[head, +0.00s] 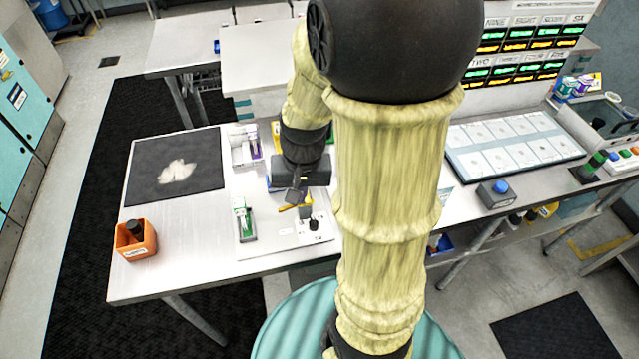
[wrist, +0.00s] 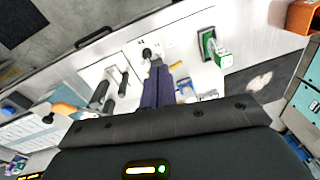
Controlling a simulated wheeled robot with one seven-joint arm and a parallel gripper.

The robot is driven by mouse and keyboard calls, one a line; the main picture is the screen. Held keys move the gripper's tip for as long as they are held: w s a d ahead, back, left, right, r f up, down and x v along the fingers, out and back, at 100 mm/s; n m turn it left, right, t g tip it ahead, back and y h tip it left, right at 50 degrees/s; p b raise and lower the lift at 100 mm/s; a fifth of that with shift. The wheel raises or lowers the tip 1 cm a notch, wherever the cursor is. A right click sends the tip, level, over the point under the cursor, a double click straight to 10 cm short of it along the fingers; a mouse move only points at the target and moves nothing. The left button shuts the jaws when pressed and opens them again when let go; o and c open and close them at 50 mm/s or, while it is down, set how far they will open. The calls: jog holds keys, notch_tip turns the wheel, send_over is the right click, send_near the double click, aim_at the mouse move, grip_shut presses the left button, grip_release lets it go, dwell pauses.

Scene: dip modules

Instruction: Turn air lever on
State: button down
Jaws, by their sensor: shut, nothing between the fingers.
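A white panel (head: 288,238) lies on the near table. A small yellow bar (head: 292,207) shows right at my fingertips in the head view; it looks like a lever handle, but most of it is hidden. A black knob on a short stem (head: 313,225) stands on the panel just nearer; it also shows in the wrist view (wrist: 147,54). I cannot tell from any label which is the air lever. My gripper (head: 295,200) points down over the panel, its fingers together and empty in the wrist view (wrist: 157,66). Whether they touch the yellow bar is unclear.
A green-and-white module (head: 243,218) stands left of my gripper. A purple-and-white module (head: 245,146) stands behind it. An orange bin (head: 135,243) with a dark bottle and a black mat (head: 150,172) lie at left. My arm hides the table's right part.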

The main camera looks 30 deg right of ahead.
jog(key=w+d+m+t+y+p, duration=0.15)
jog(key=d+m+y, duration=0.55)
jog(key=d+m, duration=1)
jog(key=w+a+r+p+x, duration=0.1)
jog(key=p+x, duration=0.4)
jog(key=x, duration=0.7)
jog(key=shift+w+a+n, duration=0.2)
jog(key=shift+a+n, duration=0.1)
jog(key=shift+a, duration=0.1)
jog(key=shift+s, duration=0.1)
